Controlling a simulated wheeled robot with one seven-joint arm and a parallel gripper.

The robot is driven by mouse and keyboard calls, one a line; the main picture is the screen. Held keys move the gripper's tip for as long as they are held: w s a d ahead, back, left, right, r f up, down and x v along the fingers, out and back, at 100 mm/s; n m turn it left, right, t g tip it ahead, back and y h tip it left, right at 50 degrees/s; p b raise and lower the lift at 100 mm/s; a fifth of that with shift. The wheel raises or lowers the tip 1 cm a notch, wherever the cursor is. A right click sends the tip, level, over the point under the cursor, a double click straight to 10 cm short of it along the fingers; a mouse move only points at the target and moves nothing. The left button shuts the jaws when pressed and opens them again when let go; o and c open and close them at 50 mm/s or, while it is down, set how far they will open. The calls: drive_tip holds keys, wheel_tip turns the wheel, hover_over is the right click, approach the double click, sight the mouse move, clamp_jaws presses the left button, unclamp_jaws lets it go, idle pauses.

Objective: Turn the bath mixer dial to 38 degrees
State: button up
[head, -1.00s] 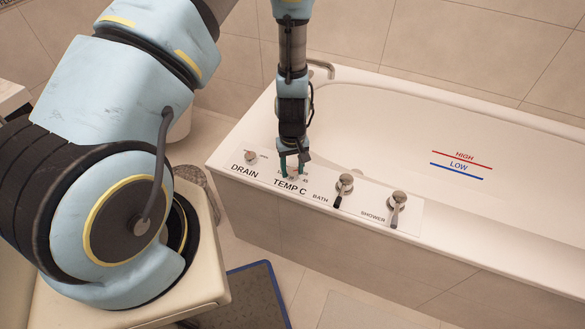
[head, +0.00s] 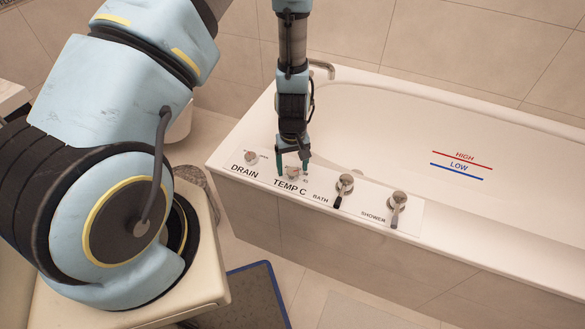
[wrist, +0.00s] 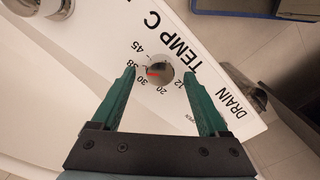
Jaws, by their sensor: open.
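The temperature dial (head: 291,170) is a small round metal knob beside the TEMP C label on the white panel at the tub's rim. In the wrist view the dial (wrist: 160,70) has a red mark on its left side, facing the part of the scale around 30 and 38; the exact reading is too small to tell. Numbers 12, 20, 30, 38 and 45 run around it. My gripper (wrist: 160,72) is open, its green fingertips on either side of the dial with gaps to it. In the head view my gripper (head: 292,171) points down over the dial.
The drain knob (head: 251,157) is left of the dial. The bath lever (head: 344,185) and shower lever (head: 398,203) are to its right. The bathtub (head: 480,210) lies behind, with HIGH and LOW lines on its wall.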

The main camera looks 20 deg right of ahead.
sight(292, 171)
wheel_tip(292, 171, up, 10)
drive_tip(key=shift+f+b, duration=0.2)
drive_tip(key=shift+b, duration=0.15)
idle(0.4)
drive_tip(key=w+a+r+t+p, duration=0.1)
drive_tip(key=a+r, duration=2.1)
drive_tip(key=a, duration=0.3)
drive_tip(key=shift+a+r+t+p, duration=0.3)
drive_tip(key=shift+a, duration=0.05)
drive_tip(key=shift+c, duration=0.3)
